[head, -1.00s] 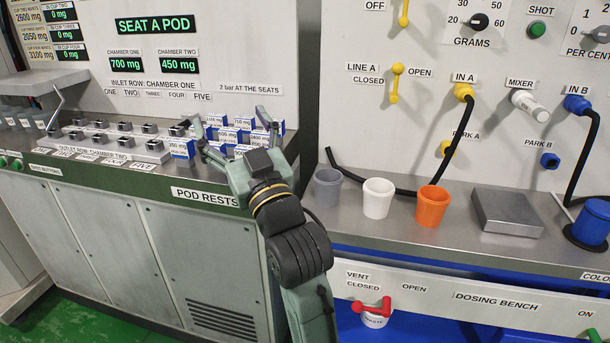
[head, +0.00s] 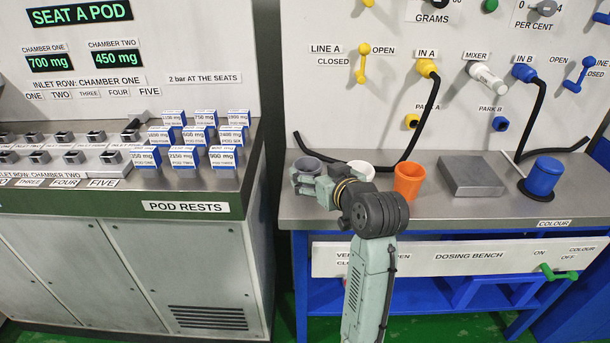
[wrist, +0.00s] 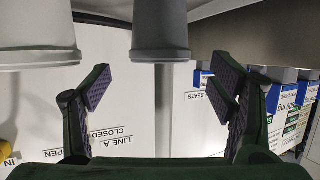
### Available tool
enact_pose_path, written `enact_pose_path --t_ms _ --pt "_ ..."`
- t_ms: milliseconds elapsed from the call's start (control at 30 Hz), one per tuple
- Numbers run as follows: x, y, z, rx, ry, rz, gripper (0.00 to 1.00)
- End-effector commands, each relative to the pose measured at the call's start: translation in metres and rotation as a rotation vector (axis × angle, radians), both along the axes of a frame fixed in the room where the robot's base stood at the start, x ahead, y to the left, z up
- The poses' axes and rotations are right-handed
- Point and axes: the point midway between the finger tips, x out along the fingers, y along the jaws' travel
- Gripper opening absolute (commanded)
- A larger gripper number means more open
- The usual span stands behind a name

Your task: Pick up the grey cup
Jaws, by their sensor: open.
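The grey cup (head: 307,164) stands at the left end of the steel bench (head: 470,209), partly hidden behind my gripper (head: 303,182) in the head view. In the wrist view, which is upside down, the grey cup (wrist: 160,32) is at the top middle. My gripper (wrist: 160,88) is open there, its two fingers apart to the left and right of the cup's line. Nothing is between the fingers, and the cup appears beyond them.
A white cup (head: 361,168) stands close beside the grey one; it also shows in the wrist view (wrist: 36,36). An orange cup (head: 409,181) stands further right. Boxed pods (head: 222,157) stand on the left bench. A black hose (head: 345,164) runs behind the cups.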

Motion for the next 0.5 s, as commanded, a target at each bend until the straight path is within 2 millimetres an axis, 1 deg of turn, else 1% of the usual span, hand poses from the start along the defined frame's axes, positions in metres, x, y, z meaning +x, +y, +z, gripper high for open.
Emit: enact_pose_path --t_ms 100,267,433,500 --pt "0.011 0.005 -0.004 0.0 0.0 0.001 0.77" --pt "0.02 0.009 -0.01 0.001 0.001 0.001 0.77" --pt "0.039 0.016 -0.027 0.0 0.002 0.001 0.77" --pt "0.048 0.02 -0.029 -0.001 0.0 0.001 0.77"
